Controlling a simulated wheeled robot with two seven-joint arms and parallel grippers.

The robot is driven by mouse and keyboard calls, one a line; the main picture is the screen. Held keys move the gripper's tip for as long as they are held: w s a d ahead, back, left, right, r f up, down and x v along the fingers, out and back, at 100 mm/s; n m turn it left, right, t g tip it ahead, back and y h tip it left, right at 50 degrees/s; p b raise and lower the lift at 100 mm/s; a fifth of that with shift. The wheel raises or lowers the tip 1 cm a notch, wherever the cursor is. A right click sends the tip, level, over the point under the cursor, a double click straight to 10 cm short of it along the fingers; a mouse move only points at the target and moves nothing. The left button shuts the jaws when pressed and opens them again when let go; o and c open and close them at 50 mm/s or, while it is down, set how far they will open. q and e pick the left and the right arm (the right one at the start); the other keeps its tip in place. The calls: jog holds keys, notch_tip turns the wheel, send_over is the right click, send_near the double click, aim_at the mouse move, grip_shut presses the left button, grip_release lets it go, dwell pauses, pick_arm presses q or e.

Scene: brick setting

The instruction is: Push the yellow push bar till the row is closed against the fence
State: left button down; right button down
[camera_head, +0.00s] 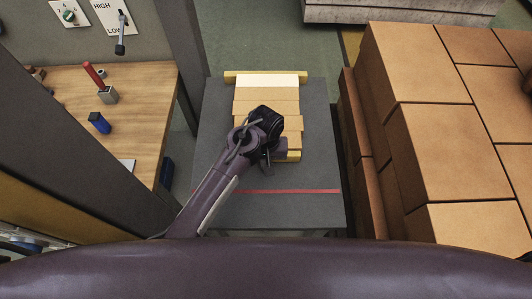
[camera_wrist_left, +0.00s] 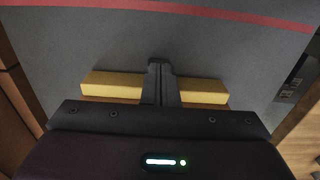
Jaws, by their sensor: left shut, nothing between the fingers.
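The yellow push bar (camera_wrist_left: 110,85) lies across the grey table in the left wrist view, with a tan brick edge beside it. Its right end (camera_head: 293,156) shows in the head view; the rest is hidden by my left arm. My left gripper (camera_wrist_left: 160,66) is shut and empty, its fingertips at the middle of the bar on the red-line side; contact cannot be told. The row of tan bricks (camera_head: 266,107) runs from the bar to a pale block (camera_head: 268,81) by the yellow fence (camera_head: 231,77). My arm hides part of the row. My right gripper is not in view.
A red line (camera_head: 310,191) crosses the grey table (camera_head: 215,120) on the near side of the bar. Large brown boxes (camera_head: 430,130) stand close on the right. A wooden bench (camera_head: 140,110) with small tools stands on the left.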

pick_arm(q)
jog(key=shift+w+r, duration=0.35)
jog(key=shift+w, duration=0.1)
jog(key=shift+r+p, duration=0.1)
jog(key=shift+p, duration=0.2)
jog(key=shift+w+r+p, duration=0.15)
jog(key=shift+r+p, duration=0.45)
jog(key=shift+r, duration=0.7)
notch_tip(320, 180, up, 3)
jog(key=shift+r, duration=0.15)
jog(key=shift+s+r, duration=0.2)
jog(key=shift+r, duration=0.45)
